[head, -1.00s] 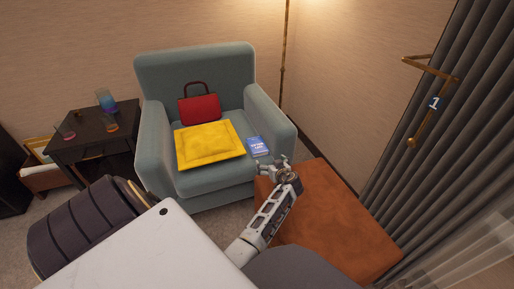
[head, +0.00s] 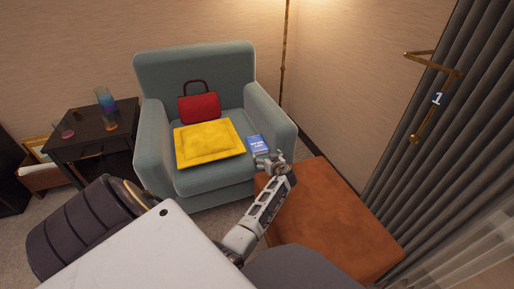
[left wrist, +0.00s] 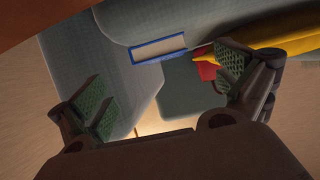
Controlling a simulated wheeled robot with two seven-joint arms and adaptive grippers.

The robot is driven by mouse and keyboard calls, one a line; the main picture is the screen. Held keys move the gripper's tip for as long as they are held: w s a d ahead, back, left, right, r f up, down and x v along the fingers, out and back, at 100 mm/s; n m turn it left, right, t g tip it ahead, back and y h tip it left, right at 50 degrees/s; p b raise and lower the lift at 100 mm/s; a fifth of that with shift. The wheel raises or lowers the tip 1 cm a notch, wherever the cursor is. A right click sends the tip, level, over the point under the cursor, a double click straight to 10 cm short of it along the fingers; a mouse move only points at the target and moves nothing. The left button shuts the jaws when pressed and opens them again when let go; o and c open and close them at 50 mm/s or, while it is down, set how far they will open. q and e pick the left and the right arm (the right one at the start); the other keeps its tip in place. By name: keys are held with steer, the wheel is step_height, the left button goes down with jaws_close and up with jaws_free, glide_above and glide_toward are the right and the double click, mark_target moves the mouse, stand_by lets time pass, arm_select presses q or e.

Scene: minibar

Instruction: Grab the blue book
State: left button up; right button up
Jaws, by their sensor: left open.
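The blue book (head: 256,142) lies on the seat of the teal armchair (head: 195,70), at its right side between the yellow cushion and the right armrest. In the left wrist view the book (left wrist: 159,48) shows its pale page edge and blue cover. My left gripper (head: 270,163) is just in front of the book and hides its near edge in the head view. In the left wrist view the left gripper (left wrist: 166,88) is open, its green-padded fingers apart with nothing between them; the book lies beyond them. My right gripper is not in view.
A yellow cushion (head: 209,143) lies beside the book, with a red handbag (head: 199,108) behind it. The armrest (head: 270,118) rises close to the book's right. An orange-brown ottoman (head: 335,225) stands at the front right. A dark side table (head: 85,143) with glasses is at left.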

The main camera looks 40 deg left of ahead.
mark_target(261, 151)
arm_select(q)
steer(key=shift+b+x, duration=0.4)
steer(key=shift+x, duration=1.15)
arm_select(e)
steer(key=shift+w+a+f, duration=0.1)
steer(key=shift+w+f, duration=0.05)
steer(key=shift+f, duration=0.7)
arm_select(q)
steer(key=shift+w+a, duration=0.25)
steer(key=shift+a, duration=0.1)
steer(key=shift+b+x, duration=0.6)
steer(key=shift+x, duration=0.25)
steer(key=shift+b+x, duration=0.55)
steer(key=shift+x, duration=0.85)
steer(key=shift+w+r, duration=0.1)
steer(key=shift+r, duration=0.05)
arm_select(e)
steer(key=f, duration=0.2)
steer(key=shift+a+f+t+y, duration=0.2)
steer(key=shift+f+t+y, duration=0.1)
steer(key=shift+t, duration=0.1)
